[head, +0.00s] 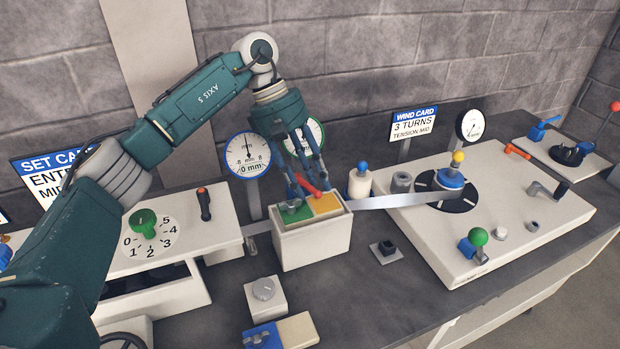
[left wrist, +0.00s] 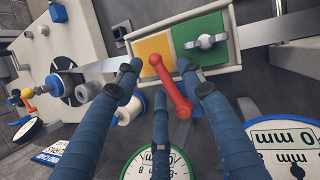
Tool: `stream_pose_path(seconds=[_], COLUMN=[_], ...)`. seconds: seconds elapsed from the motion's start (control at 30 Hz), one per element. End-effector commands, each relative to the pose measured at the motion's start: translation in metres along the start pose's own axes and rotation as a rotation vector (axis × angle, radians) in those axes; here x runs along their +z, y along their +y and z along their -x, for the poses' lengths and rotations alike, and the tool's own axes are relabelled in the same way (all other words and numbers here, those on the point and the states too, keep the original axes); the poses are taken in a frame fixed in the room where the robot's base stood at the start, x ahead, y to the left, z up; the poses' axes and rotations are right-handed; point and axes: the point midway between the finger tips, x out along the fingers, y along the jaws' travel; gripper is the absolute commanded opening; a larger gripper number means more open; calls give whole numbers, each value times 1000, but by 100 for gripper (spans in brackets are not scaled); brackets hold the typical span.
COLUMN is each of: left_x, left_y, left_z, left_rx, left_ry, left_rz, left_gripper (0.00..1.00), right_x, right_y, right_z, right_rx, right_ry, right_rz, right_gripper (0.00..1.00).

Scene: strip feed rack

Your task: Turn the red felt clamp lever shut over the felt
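The red felt clamp lever (head: 308,186) is at the top of a white box (head: 312,246) with a green half (head: 290,216) and a yellow half (head: 325,204). In the left wrist view the lever (left wrist: 173,88) reaches from the yellow half (left wrist: 155,55) out past the box edge. My left gripper (head: 303,180) is above the lever from behind, pointing down. In the left wrist view its blue fingers (left wrist: 160,75) are spread on both sides of the lever, with a gap between them. I cannot tell whether any finger touches it. My right gripper is not in view.
A metal strip (head: 390,201) runs from the box to the winding plate (head: 440,245) at right. A grey wing-shaped knob (head: 292,206) stands on the green half. A white spool with a blue top (head: 360,182) and dial gauges (head: 246,155) stand close behind the box.

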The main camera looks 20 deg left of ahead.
Motion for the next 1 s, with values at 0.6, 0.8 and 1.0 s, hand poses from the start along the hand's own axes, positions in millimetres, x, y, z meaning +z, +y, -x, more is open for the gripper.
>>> stream_pose_path(seconds=[0.6,0.8,1.0], left_x=[0,0,0], left_y=[1,0,0], left_z=[105,119,120], left_rx=[4,2,2], left_ry=[1,0,0], left_rz=[1,-1,-1], left_gripper=[39,39,39], right_x=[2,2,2], right_y=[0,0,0], right_z=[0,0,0], right_rx=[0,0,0], right_ry=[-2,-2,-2], right_rz=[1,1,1], right_gripper=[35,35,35])
